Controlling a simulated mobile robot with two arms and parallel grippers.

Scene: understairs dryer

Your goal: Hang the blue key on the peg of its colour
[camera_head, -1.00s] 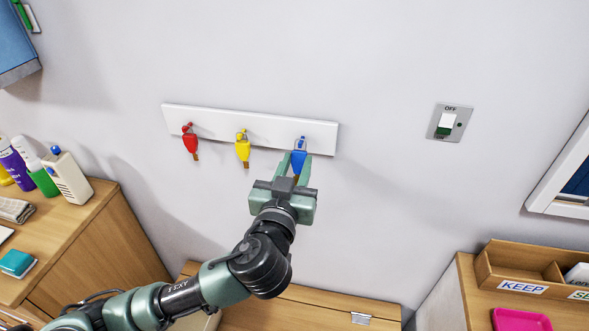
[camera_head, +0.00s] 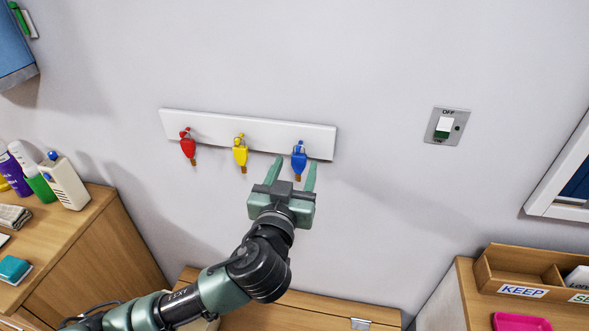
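The blue key (camera_head: 299,161) hangs at the right end of the white peg board (camera_head: 215,128), just below the blue peg (camera_head: 299,144). The yellow key (camera_head: 240,156) hangs under the yellow peg in the middle, and the red key (camera_head: 188,148) under the red peg at the left. My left gripper (camera_head: 294,172) is open. Its two fingers point up at the wall, on either side of the lower part of the blue key, with gaps showing. My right gripper is not in view.
A wall switch (camera_head: 446,126) marked OFF is to the right of the board. Bottles (camera_head: 64,181) stand on the wooden cabinet at left. A wooden tray (camera_head: 520,290) labelled KEEP and a pink tray (camera_head: 522,321) are at lower right. The wall around the board is clear.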

